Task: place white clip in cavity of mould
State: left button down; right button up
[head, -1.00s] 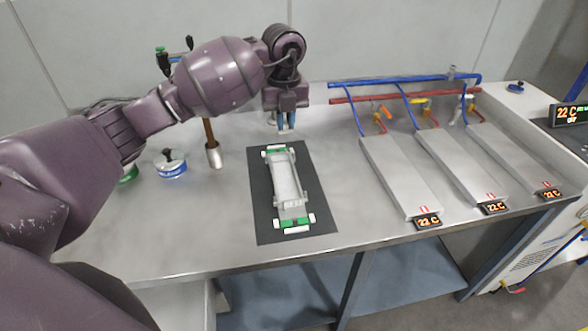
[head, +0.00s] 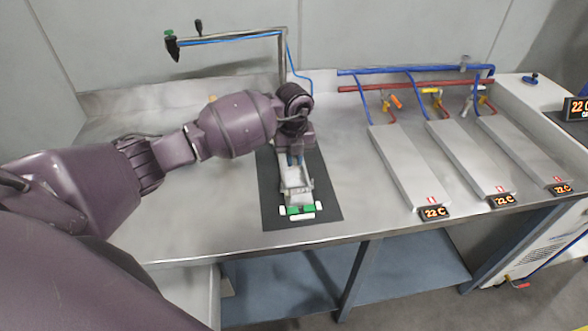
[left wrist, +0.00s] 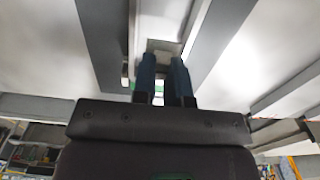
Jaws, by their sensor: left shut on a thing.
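The mould (head: 297,190) is a long pale grey tray with a hollow middle, lying on a dark mat (head: 325,205). A green and white piece (head: 301,210) is at its near end. Its far end is hidden behind my arm. My left gripper (head: 295,160) points down over the mould's far half, its blue fingers close above or inside the hollow. In the left wrist view the fingers (left wrist: 163,72) are close together, with a small pale piece, seemingly the white clip (left wrist: 162,56), at their tips. The clip is mostly hidden. My right gripper is out of view.
Several long grey plates (head: 405,165) with temperature displays lie to the right, with blue and red pipes (head: 415,80) behind. An overhead stand (head: 235,38) with a blue hose is at the back. The bench (head: 200,220) is clear left of the mat.

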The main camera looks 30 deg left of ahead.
aim_at(294, 164)
pick_arm(q)
notch_tip(294, 164, down, 4)
jog(key=shift+r, duration=0.25)
jog(key=shift+f, duration=0.5)
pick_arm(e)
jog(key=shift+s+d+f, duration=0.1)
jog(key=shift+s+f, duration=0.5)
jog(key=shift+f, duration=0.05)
pick_arm(q)
jog(key=shift+f, duration=0.15)
